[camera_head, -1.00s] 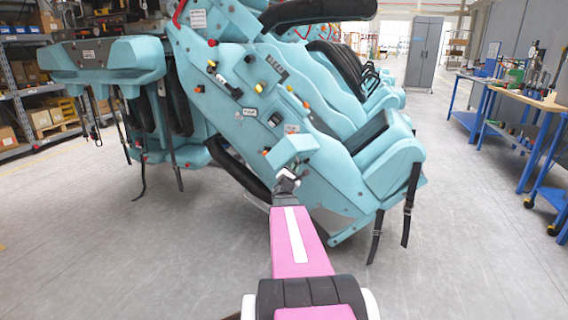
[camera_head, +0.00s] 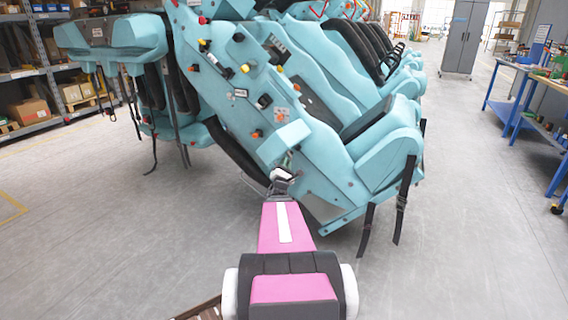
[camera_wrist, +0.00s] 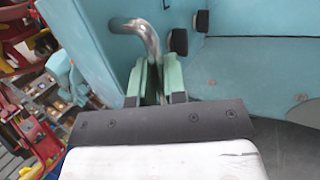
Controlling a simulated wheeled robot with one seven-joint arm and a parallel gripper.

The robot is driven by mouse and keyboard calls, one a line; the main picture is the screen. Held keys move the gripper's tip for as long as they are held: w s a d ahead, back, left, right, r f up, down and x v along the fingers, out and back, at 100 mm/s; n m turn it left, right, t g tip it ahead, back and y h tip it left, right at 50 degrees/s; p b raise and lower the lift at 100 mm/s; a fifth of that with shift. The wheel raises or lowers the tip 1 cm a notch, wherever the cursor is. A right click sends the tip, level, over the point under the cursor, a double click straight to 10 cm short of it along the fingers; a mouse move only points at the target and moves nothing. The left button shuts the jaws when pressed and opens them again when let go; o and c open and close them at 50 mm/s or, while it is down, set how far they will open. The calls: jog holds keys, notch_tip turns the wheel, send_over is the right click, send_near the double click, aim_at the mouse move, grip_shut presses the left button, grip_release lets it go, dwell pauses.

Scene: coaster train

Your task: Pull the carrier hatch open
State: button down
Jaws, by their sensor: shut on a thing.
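The teal coaster carrier (camera_head: 320,148) fills the middle of the head view, tilted, with buttons and knobs on its side. A small teal box-shaped flap (camera_head: 284,141) juts from that side just above my gripper (camera_head: 282,180). In the wrist view, my gripper (camera_wrist: 160,88) has its green fingers shut on a bent metal handle (camera_wrist: 147,34). The handle stands by a teal panel (camera_wrist: 88,28), with another teal surface (camera_wrist: 262,65) to the right. Which panel is the hatch, and how far open it stands, I cannot tell; my fingers hide the handle's lower part.
Black straps (camera_head: 404,205) hang from the carrier's right end. A blue workbench (camera_head: 525,105) stands at the right, a grey cabinet (camera_head: 465,38) at the back, and shelving with boxes (camera_head: 28,105) at the left. The grey floor (camera_head: 110,240) in front is clear.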

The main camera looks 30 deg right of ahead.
dwell(0.3)
jog(key=c, duration=1.2)
grip_release()
jog(key=shift+o, duration=0.2)
jog(key=v, duration=1)
jog(key=shift+s+a+f, duration=0.2)
jog(key=shift+s+f, duration=0.05)
jog(key=shift+r+m, duration=0.1)
jog(key=shift+m, duration=0.2)
